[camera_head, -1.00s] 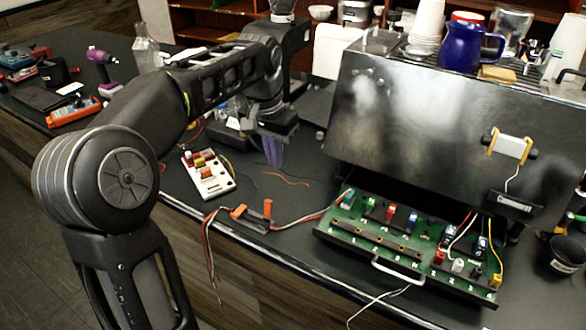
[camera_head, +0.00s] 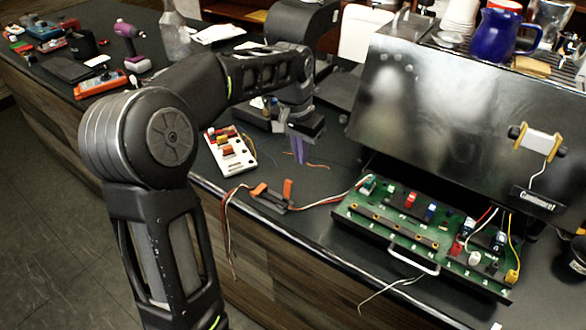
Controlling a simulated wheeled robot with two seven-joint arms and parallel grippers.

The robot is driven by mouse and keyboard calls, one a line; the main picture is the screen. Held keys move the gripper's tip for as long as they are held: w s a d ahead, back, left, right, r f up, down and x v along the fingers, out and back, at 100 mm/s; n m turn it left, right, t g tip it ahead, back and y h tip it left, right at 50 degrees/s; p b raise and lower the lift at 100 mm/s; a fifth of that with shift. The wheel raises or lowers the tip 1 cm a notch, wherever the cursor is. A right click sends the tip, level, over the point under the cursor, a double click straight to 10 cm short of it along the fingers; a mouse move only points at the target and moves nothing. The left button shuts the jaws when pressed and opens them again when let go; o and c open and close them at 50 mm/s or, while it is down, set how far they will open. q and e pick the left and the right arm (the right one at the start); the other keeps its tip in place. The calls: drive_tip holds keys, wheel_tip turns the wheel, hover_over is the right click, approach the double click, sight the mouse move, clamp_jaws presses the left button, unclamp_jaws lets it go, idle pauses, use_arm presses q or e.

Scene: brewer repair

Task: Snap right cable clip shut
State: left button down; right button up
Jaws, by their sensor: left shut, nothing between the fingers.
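A black cable clip holder (camera_head: 269,200) lies on the counter near its front edge, with red, white and black wires running through it. Its left orange clip (camera_head: 259,189) lies low. Its right orange clip (camera_head: 287,188) stands up, open. My left gripper (camera_head: 299,152) points down, its purple fingers together and empty. In the picture it is above and slightly right of the clip holder, apart from it. My right gripper is not in view.
A green circuit board drawer (camera_head: 375,222) with a handle sticks out below the steel brewer (camera_head: 430,110) at the right. A white part tray (camera_head: 230,152) lies left of my gripper. A blue pitcher (camera_head: 492,34) stands on the brewer. Loose wires hang over the counter edge.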

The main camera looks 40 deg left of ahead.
sight(288, 189)
use_arm(q)
drive_tip(key=f, duration=0.3)
drive_tip(key=shift+w+f, duration=0.25)
drive_tip(key=shift+f, duration=0.05)
drive_tip(key=s, duration=0.1)
drive_tip(key=s+p, duration=0.1)
drive_tip(key=s, duration=0.1)
drive_tip(key=shift+s+r+p, duration=0.1)
drive_tip(key=shift+r+p, duration=0.15)
drive_tip(key=shift+p, duration=0.05)
drive_tip(key=shift+s, duration=0.3)
drive_tip(key=shift+f, duration=0.1)
